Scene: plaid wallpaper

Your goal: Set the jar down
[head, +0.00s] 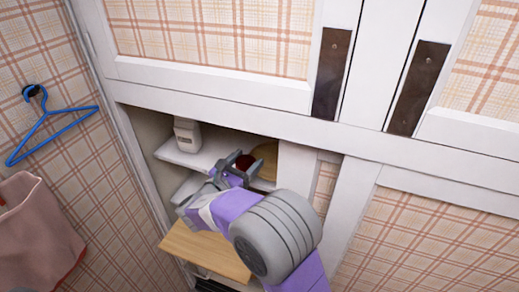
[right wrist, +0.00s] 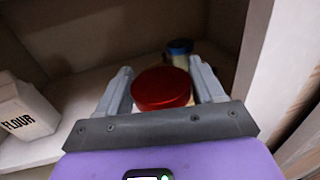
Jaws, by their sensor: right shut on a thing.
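The jar, seen from above by its red lid (right wrist: 162,88), sits between the two grey fingers of my right gripper (right wrist: 160,78) in the right wrist view. The fingers press on it from both sides. In the head view my right gripper (head: 238,168) reaches into the cupboard at shelf level, and a bit of the dark red lid (head: 245,161) shows between its fingers. The jar's body is hidden below the lid, so I cannot tell whether its base touches the shelf (right wrist: 75,95). My left gripper is not in view.
A white flour container (right wrist: 24,108) stands on the shelf to the left; it also shows in the head view (head: 187,135). A blue-lidded jar (right wrist: 180,50) stands just behind the held jar. A round tan item (head: 266,158) is at the right. Cupboard walls bound both sides.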

